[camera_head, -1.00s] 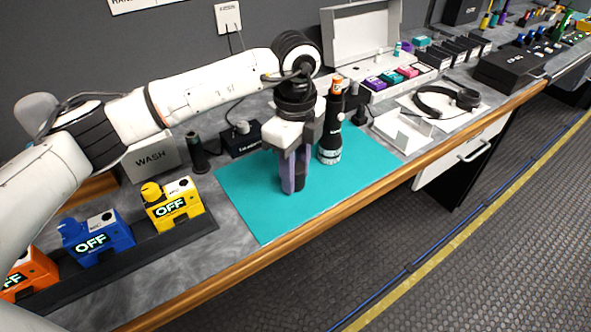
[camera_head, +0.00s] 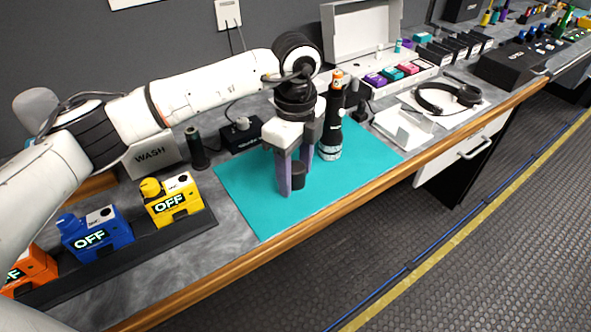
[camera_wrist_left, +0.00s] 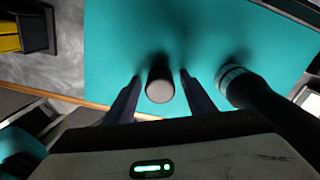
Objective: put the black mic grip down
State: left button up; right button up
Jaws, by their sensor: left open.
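The black mic grip (camera_head: 298,176), a short dark cylinder, stands upright on the teal mat (camera_head: 248,205). My left gripper (camera_head: 296,183) points down around it, its purple-grey fingers open, one on each side. In the left wrist view the mic grip (camera_wrist_left: 160,88) shows its round grey end between the two fingers, with a gap on both sides. Part of it is hidden by a finger in the head view. My right gripper is not in view.
A tall black mic body (camera_head: 330,130) with an orange-topped cell stands just right of my gripper; it is also close in the wrist view (camera_wrist_left: 255,95). Yellow (camera_head: 172,200) and blue (camera_head: 93,235) packs stand left. The mat's front is clear up to the wooden edge (camera_head: 270,258).

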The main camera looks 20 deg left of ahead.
aim_at(296, 167)
pick_arm(q)
notch_tip(296, 167, up, 13)
dwell(0.4)
jog(key=shift+f, duration=0.1)
